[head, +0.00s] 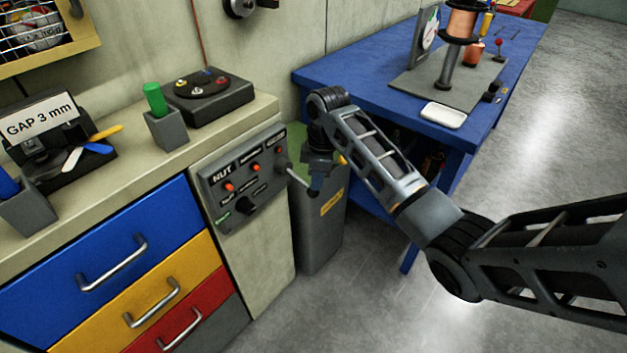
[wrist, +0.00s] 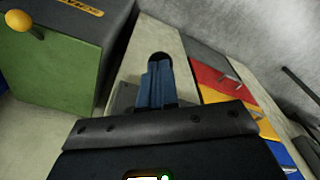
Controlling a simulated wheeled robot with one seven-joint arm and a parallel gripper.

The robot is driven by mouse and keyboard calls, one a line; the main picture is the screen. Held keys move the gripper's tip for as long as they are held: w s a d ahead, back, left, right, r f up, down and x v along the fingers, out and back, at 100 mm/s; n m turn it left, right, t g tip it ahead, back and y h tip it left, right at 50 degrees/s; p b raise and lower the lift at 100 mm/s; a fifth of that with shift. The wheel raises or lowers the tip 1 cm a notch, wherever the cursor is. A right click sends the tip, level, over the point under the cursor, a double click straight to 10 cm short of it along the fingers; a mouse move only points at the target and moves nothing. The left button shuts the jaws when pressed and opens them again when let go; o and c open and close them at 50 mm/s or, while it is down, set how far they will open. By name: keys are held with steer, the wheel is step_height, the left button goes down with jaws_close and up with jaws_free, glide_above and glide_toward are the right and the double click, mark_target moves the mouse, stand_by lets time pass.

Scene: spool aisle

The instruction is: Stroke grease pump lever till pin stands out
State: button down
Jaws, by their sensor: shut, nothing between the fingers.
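A grey control panel (head: 240,178) marked NUT is on the front of the cream cabinet. A thin pale lever (head: 296,178) sticks out from its right side towards the floor bin. My gripper (head: 315,190) is at the lever's outer end, and the arm hides part of this area. In the wrist view my blue fingers (wrist: 156,85) are together with nothing held. A dark round shape (wrist: 160,60) is just beyond the fingertips; I cannot tell whether it is the lever's knob or whether the fingers touch it. I cannot make out a standing pin.
A grey bin (head: 318,235) with a green top stands close beside the gripper; its yellow knob (wrist: 18,20) shows in the wrist view. Blue, yellow and red drawers (head: 115,262) are left. A blue table (head: 375,80) is behind. Floor is clear at right.

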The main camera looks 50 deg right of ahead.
steer(key=shift+s+f, duration=0.1)
steer(key=shift+f, duration=0.1)
steer(key=s+d+p, duration=0.1)
steer(key=s+r+p, duration=0.1)
steer(key=p, duration=0.1)
steer(key=shift+s+d, duration=0.15)
steer(key=shift+d, duration=0.25)
steer(key=shift+r, duration=0.1)
step_height(320, 180, up, 8)
steer(key=shift+s+d+f, duration=0.2)
steer(key=shift+s+d, duration=0.05)
steer(key=shift+s, duration=0.05)
stand_by(1.5)
